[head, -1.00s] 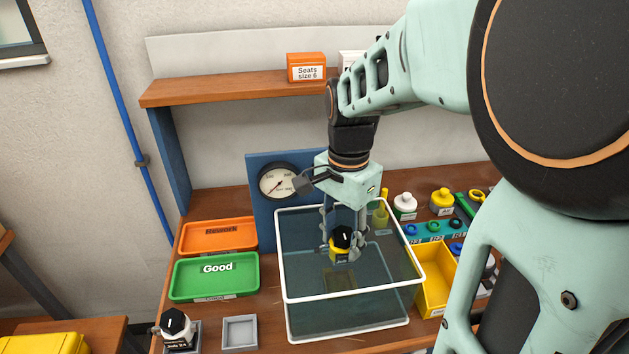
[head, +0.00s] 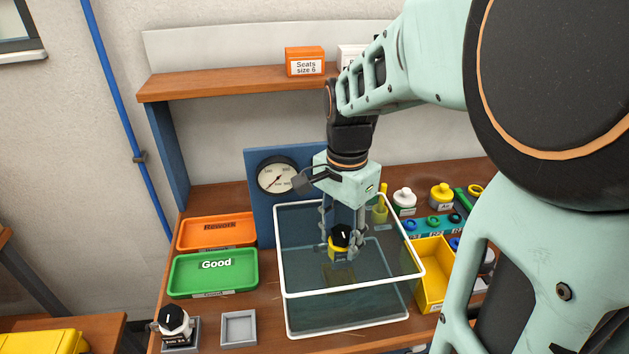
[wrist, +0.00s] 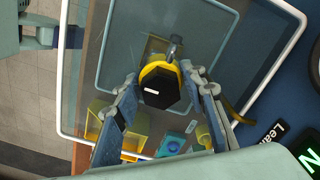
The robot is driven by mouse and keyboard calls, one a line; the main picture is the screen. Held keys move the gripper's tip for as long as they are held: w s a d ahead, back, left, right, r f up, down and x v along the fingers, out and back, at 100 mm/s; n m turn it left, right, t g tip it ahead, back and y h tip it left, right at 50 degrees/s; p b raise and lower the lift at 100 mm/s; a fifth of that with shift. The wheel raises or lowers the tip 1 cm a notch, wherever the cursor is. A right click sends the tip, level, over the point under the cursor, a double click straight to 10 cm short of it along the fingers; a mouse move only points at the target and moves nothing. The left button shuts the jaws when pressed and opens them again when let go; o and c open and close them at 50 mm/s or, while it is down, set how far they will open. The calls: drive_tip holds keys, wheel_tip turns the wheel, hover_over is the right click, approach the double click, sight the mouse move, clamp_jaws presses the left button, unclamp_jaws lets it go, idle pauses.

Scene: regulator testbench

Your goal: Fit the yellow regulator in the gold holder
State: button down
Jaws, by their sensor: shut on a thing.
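The yellow regulator (head: 337,254) has a black knob with a white mark on top. My gripper (head: 341,245) is shut on the yellow regulator and holds it upright inside the white-rimmed clear tank (head: 281,260). In the wrist view the regulator (wrist: 149,72) sits between the two fingers of my gripper (wrist: 160,82). The gold holder looks like a dull gold square (head: 336,284) low in the tank, seen through the tinted wall. In the wrist view the holder (wrist: 156,45) is partly hidden behind the regulator. The regulator appears above it, apart from it.
A pressure gauge (head: 277,177) on a blue panel stands behind the tank. An orange Rework tray (head: 205,245) and green Good tray (head: 215,288) lie left. A yellow bin (head: 431,292) stands right of the tank. Another regulator (head: 174,322) and a grey square tray (head: 239,328) are front left.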

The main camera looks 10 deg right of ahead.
sight(339, 258)
drive_tip(key=shift+f+b, duration=1.8)
drive_tip(key=shift+f, duration=1.25)
idle(2.8)
drive_tip(key=c, duration=1.1)
unclamp_jaws()
drive_tip(key=shift+c, duration=0.2)
drive_tip(key=shift+o, duration=0.6)
drive_tip(key=shift+f, duration=0.1)
drive_tip(key=o, duration=0.4)
drive_tip(key=shift+c, duration=0.2)
drive_tip(key=shift+r+p, duration=3.25)
drive_tip(key=shift+r, duration=0.8)
